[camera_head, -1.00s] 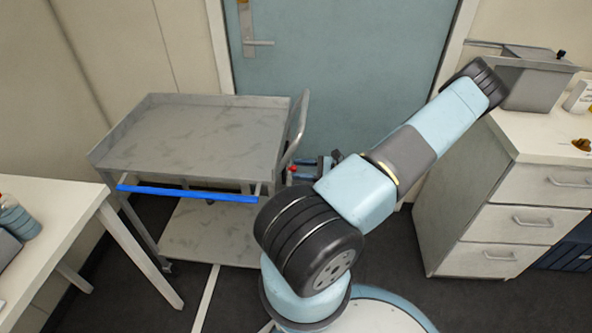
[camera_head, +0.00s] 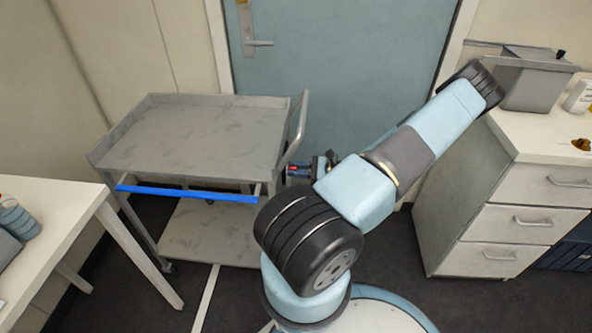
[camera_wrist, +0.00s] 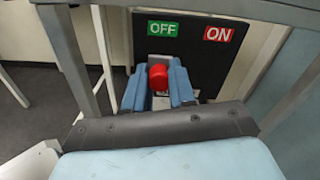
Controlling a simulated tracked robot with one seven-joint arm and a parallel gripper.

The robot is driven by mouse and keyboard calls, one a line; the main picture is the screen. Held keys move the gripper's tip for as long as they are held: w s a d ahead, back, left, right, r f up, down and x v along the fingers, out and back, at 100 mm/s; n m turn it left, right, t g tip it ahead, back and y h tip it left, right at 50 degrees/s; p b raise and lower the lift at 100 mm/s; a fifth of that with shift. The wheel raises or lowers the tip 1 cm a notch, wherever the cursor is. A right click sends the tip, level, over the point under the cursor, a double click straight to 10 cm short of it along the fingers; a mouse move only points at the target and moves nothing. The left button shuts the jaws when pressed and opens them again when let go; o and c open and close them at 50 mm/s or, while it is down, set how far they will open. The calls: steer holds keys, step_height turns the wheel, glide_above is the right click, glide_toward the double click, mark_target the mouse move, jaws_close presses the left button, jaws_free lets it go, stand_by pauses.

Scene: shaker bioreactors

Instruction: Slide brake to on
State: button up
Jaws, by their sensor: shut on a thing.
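The red brake knob (camera_wrist: 158,77) shows in the wrist view in front of a dark panel (camera_wrist: 196,65). The panel bears a green OFF label (camera_wrist: 163,28) on the left and a red ON label (camera_wrist: 218,34) on the right. The knob is below the OFF label. My gripper (camera_wrist: 156,72) has its two blue fingers shut on the knob from left and right. In the head view my gripper (camera_head: 299,171) is beside the right end of the grey cart (camera_head: 200,138), and the panel and labels cannot be made out there.
The cart has a blue bar (camera_head: 187,194) along its front and a curved handle (camera_head: 297,130) close to my gripper. A white table (camera_head: 75,215) stands at left. A drawer cabinet (camera_head: 510,195) stands at right, and a door (camera_head: 340,75) is behind.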

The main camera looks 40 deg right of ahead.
jaws_close()
steer(key=w+d, duration=0.4)
steer(key=d, duration=0.1)
steer(key=o, duration=0.8)
jaws_free()
steer(key=shift+a, duration=0.1)
steer(key=shift+o, duration=0.2)
steer(key=v, duration=1.3)
steer(key=shift+s+d, duration=0.2)
steer(key=shift+d, duration=0.05)
